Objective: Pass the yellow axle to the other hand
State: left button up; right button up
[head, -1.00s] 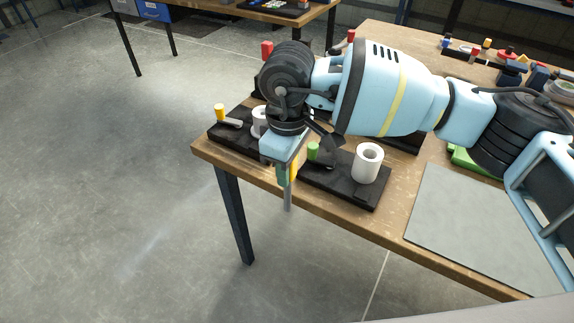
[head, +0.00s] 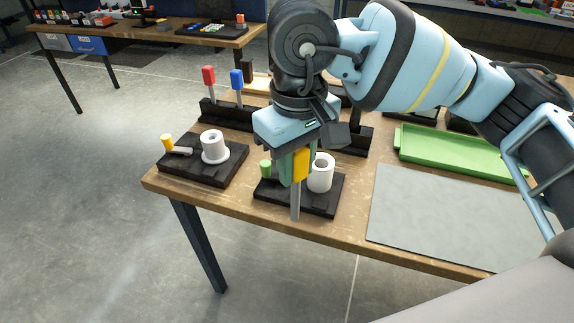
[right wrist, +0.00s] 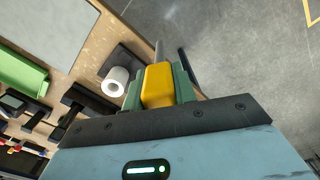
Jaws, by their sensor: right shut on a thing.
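The yellow axle (head: 301,166) has a yellow block-shaped handle and a grey metal shaft (head: 295,201) pointing down. My right gripper (head: 292,168) is shut on its yellow handle, near the front edge of the wooden table. In the right wrist view the yellow axle (right wrist: 158,84) sits between the two green fingers of the right gripper (right wrist: 158,90). In the head view the shaft hangs in front of a black tray; whether it touches the tray, I cannot tell. My left gripper is not in view.
A black tray (head: 325,206) holds a white roller (head: 321,173) and a green peg (head: 266,169). Another black tray (head: 202,175) at left holds a white flanged roller and a yellow-headed axle. A grey mat (head: 440,215) and green tray (head: 455,160) lie at right.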

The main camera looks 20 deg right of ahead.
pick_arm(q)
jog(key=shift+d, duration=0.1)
pick_arm(e)
jog(key=w+a+m, duration=0.4)
jog(key=w+a, duration=0.4)
jog(key=a, duration=0.3)
jog(key=shift+m, duration=0.3)
jog(key=shift+a, duration=0.1)
jog(key=s+d+f, duration=0.3)
jog(key=d+f, duration=0.2)
jog(key=d, duration=0.5)
jog(key=s+d+f, duration=0.3)
jog(key=d+f, duration=0.2)
jog(key=d, duration=0.6)
jog(key=shift+d, duration=0.2)
